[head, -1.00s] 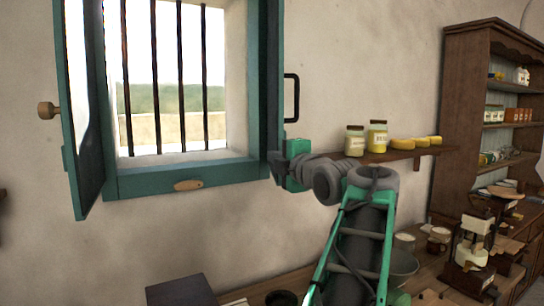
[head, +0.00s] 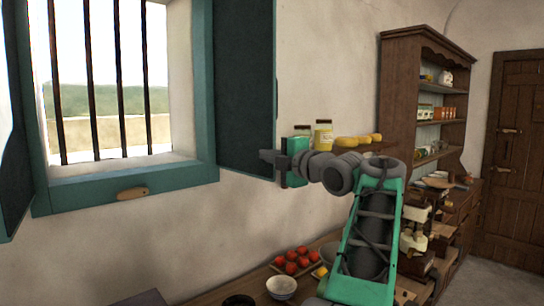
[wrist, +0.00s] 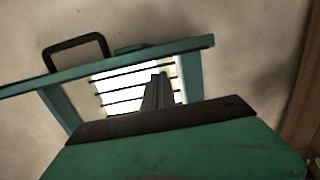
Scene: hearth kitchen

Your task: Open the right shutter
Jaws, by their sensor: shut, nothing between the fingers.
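The right shutter (head: 245,85) is a dark panel that stands swung out to the right of the window, its window-side face towards me in the head view. In the wrist view it shows edge-on as a long teal bar (wrist: 120,67).
The barred window has a teal frame (head: 130,187) with a wooden catch (head: 132,193) on its sill. The left shutter (head: 14,175) stands open at the left edge. Behind my arm are a wall shelf with jars (head: 323,135), and a counter with tomatoes (head: 297,261) and a bowl (head: 281,287).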

